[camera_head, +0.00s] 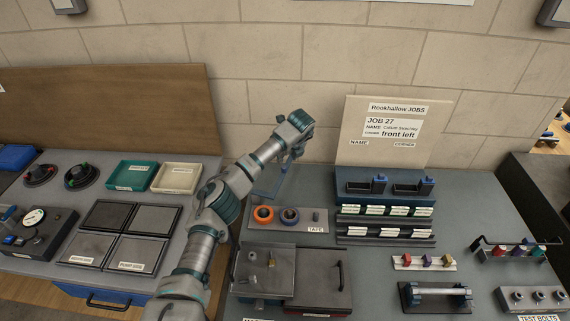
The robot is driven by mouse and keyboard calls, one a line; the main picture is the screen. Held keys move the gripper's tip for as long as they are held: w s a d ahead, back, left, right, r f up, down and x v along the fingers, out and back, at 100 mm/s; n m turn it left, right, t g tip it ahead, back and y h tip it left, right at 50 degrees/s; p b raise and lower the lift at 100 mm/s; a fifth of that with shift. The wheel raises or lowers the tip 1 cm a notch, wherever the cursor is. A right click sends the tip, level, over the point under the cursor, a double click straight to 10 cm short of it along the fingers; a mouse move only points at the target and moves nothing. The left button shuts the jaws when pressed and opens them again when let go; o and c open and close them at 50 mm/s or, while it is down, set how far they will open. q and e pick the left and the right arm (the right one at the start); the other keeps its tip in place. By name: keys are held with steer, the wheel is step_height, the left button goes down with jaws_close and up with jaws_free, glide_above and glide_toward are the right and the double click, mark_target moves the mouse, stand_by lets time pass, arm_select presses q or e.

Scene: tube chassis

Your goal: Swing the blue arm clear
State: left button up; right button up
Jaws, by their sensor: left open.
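My left arm reaches up the middle of the picture. My left gripper (292,155) is open and points down near the back edge of the grey bench, left of the job board. A thin blue-tinted piece (268,183) stands just below and left of the gripper, behind the tape stand. It may be the blue arm, but it is partly hidden and I cannot tell. I cannot tell whether the gripper touches it. A metal box with a plate on top (265,270) is on the bench in front. My right gripper is not in view.
The tape stand (316,222) holds orange and dark rolls close to my arm. A labelled rack (385,187) stands under the job board (390,135). A dark red-edged case (318,282) lies in front. Green (130,174) and cream (177,177) trays are at left.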

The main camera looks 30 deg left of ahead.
arm_select(q)
steer(key=v, duration=0.5)
steer(key=shift+r, duration=0.1)
steer(key=shift+a, duration=0.1)
